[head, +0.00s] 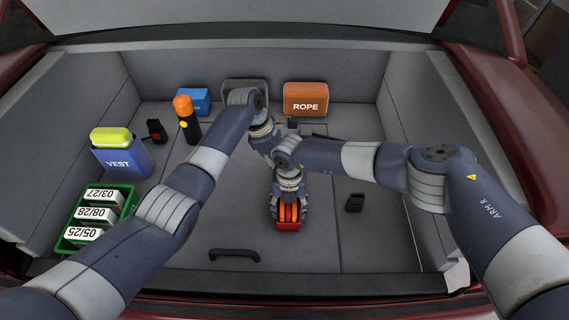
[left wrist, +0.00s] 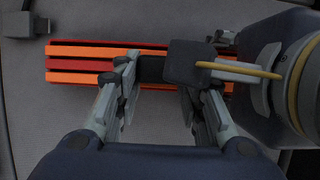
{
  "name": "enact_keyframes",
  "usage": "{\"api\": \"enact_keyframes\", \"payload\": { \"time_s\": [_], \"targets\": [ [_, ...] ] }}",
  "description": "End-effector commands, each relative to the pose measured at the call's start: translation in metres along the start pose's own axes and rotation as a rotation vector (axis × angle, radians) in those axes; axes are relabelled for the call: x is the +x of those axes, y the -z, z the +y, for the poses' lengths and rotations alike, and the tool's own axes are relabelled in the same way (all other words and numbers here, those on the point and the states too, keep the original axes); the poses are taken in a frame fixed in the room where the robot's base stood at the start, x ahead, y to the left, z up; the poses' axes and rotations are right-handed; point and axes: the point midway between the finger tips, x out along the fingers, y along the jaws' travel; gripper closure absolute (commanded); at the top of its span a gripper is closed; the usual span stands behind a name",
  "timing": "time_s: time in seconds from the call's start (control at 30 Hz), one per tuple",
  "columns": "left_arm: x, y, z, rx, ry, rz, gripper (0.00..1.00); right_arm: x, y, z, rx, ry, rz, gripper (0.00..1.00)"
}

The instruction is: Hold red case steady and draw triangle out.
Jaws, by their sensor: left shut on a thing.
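The red case (head: 289,226) lies on the trunk floor near the middle front, with the orange triangle (head: 289,211) showing as stripes inside it. In the left wrist view the red (left wrist: 85,65) and orange (left wrist: 85,80) bars run lengthwise. My left gripper (left wrist: 162,82) is over them, its fingers apart and closed on the case around a dark part; the exact contact is partly hidden.
A green crate (head: 70,246) with dated packs, a blue VEST box (head: 122,163) and an orange-topped bottle (head: 188,125) stand at left. An orange ROPE box (head: 305,107) stands at the back. A black handle (head: 234,255) lies in front.

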Motion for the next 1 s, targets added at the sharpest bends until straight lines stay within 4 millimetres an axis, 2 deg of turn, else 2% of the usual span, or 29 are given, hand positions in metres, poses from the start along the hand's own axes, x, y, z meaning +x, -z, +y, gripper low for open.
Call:
{"api": "enact_keyframes", "payload": {
  "time_s": [0.03,0.2,0.23,0.33,0.73,0.87,1.0],
  "targets": [
    [-0.005,-0.012,0.003,0.010,-0.009,-0.019,0.98,0.002,0.006,0.005,-0.012,-0.005,0.008,0.76],
    [-0.005,-0.012,0.003,0.009,-0.010,-0.019,0.98,0.002,0.006,0.006,-0.014,-0.006,0.008,0.76],
    [-0.005,-0.013,0.003,0.010,-0.012,-0.021,0.98,0.002,0.006,0.006,-0.015,-0.006,0.008,0.45],
    [-0.005,-0.013,0.003,0.010,-0.011,-0.021,0.98,0.002,0.006,0.007,-0.016,-0.007,0.008,0.24],
    [-0.004,-0.012,0.003,0.008,-0.011,-0.020,0.98,-0.002,0.006,0.008,-0.018,-0.010,0.006,0.24],
    [-0.003,-0.011,0.002,0.008,-0.010,-0.019,0.98,-0.018,0.004,0.007,-0.017,-0.012,0.004,0.24],
    [-0.002,-0.010,0.001,0.007,-0.007,-0.017,0.98,-0.043,0.002,0.006,-0.014,-0.009,0.001,0.24]
  ]
}}
